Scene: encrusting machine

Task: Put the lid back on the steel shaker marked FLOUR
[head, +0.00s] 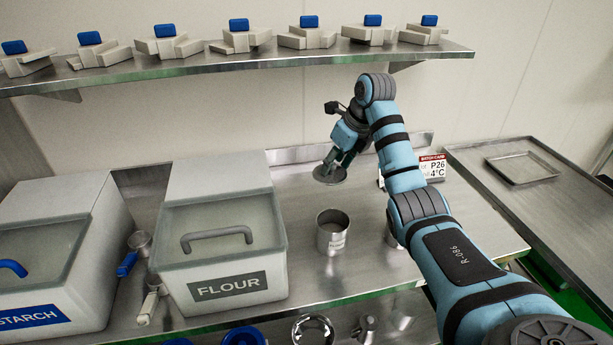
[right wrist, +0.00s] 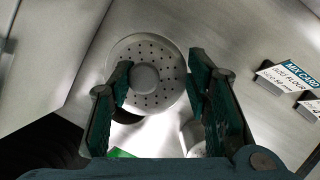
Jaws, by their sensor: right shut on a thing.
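The steel shaker (head: 333,238) stands upright and open on the steel bench, right of the white FLOUR bin. A label shows on its front, too small to read. The lid (head: 330,176) is a round, perforated steel disc with a central knob, and it also shows in the right wrist view (right wrist: 160,95). My right gripper (head: 342,162) is shut on the lid and holds it above the bench, behind the shaker and apart from it. In the right wrist view the fingers (right wrist: 160,80) flank the knob. My left gripper is not in view.
The FLOUR bin (head: 227,287) and STARCH bin (head: 40,318) stand left, with scoops between them. Another steel vessel (head: 393,240) is partly hidden behind my right arm. A card (head: 432,168) stands behind. A shelf (head: 240,62) spans the wall.

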